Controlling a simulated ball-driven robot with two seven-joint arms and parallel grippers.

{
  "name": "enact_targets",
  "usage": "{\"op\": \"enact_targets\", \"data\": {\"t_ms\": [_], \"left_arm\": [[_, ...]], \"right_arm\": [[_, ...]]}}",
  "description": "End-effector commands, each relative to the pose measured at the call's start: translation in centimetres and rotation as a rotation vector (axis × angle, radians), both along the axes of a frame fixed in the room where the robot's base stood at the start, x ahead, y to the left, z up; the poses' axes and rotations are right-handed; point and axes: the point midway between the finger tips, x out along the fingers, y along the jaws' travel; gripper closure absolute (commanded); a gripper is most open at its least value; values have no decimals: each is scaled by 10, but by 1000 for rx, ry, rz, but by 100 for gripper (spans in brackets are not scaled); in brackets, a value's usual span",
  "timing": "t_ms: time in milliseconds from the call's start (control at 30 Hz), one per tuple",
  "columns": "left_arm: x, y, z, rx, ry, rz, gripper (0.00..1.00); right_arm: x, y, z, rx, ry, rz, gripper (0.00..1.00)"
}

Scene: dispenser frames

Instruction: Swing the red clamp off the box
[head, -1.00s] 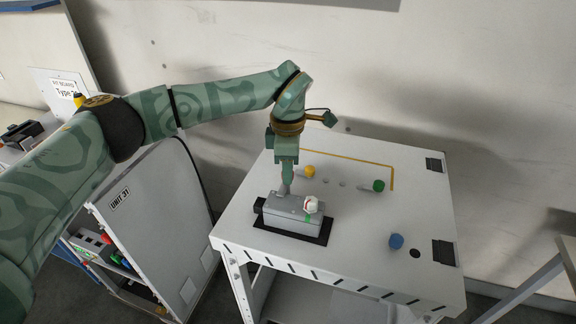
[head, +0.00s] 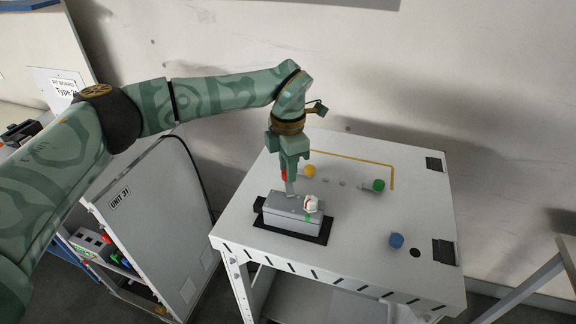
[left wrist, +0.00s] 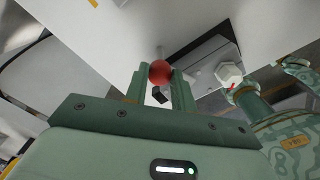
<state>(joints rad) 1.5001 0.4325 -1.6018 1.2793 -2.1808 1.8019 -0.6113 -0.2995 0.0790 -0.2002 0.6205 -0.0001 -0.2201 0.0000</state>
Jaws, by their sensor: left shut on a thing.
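The grey box (head: 285,216) sits on a black mat (head: 321,238) on the white table. A white knob-like part (head: 311,203) is at its right end and also shows in the left wrist view (left wrist: 229,75). The red clamp's ball knob (head: 284,174) is at the top of a thin grey lever (head: 290,187) that rises nearly upright from the box's top. My left gripper (head: 289,175) comes down from above and is shut on this knob. In the left wrist view the red knob (left wrist: 161,71) sits between the two fingertips.
Yellow (head: 309,171), green (head: 378,185) and blue (head: 396,241) knobs stand on the table (head: 350,262) behind and right of the box. A grey cabinet (head: 150,225) stands left of the table. The table's right half is mostly clear.

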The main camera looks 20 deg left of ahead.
Motion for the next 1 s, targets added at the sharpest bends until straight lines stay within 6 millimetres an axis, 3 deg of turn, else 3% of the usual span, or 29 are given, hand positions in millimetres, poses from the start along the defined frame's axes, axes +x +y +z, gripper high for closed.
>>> {"op": "enact_targets", "data": {"t_ms": [1000], "left_arm": [[1,1,1,-1,-3,928,97]], "right_arm": [[-1,0,-21,0,3,0,64]]}}
